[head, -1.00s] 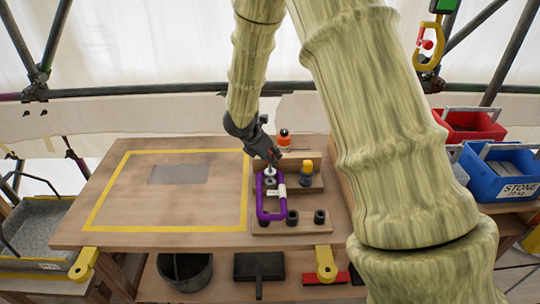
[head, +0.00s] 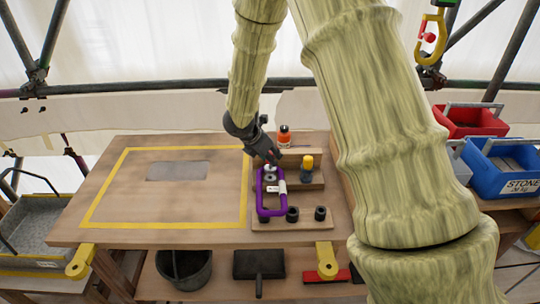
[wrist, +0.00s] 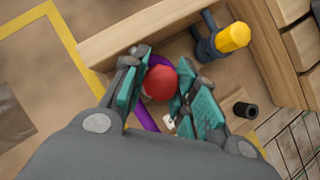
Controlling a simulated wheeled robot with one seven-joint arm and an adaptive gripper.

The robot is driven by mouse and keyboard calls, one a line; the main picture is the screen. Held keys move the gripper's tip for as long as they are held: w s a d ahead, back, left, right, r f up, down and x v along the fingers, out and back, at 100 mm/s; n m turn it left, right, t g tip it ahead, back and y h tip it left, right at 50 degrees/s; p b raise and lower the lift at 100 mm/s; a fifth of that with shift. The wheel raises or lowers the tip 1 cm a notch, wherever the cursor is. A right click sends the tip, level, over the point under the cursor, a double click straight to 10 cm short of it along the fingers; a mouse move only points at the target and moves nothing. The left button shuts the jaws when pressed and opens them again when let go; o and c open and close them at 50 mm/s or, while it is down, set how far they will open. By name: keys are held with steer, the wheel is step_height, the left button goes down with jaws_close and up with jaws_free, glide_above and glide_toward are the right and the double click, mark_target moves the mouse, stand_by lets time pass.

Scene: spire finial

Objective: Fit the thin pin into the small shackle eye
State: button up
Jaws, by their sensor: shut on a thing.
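My gripper (head: 272,158) reaches down over the back of the wooden fixture. In the wrist view its teal-padded fingers (wrist: 160,78) are shut around a round red knob (wrist: 159,85), which I take as the head of the thin pin. The pin's shaft is hidden below the knob. The purple shackle (head: 259,196) lies on the fixture with a pale tag on its right side; part of it shows in the wrist view (wrist: 146,118) below the knob. A small silvery piece (head: 270,170) sits at the shackle's far end, under the gripper. Whether the pin is in an eye cannot be told.
Dark sockets (head: 292,214) line the fixture's front. The yellow-bordered table area (head: 120,190) is largely clear.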

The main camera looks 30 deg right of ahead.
steer(key=shift+f+b, duration=0.9)
steer(key=shift+f, duration=0.1)
steer(key=o, duration=1.1)
steer(key=v, duration=1.2)
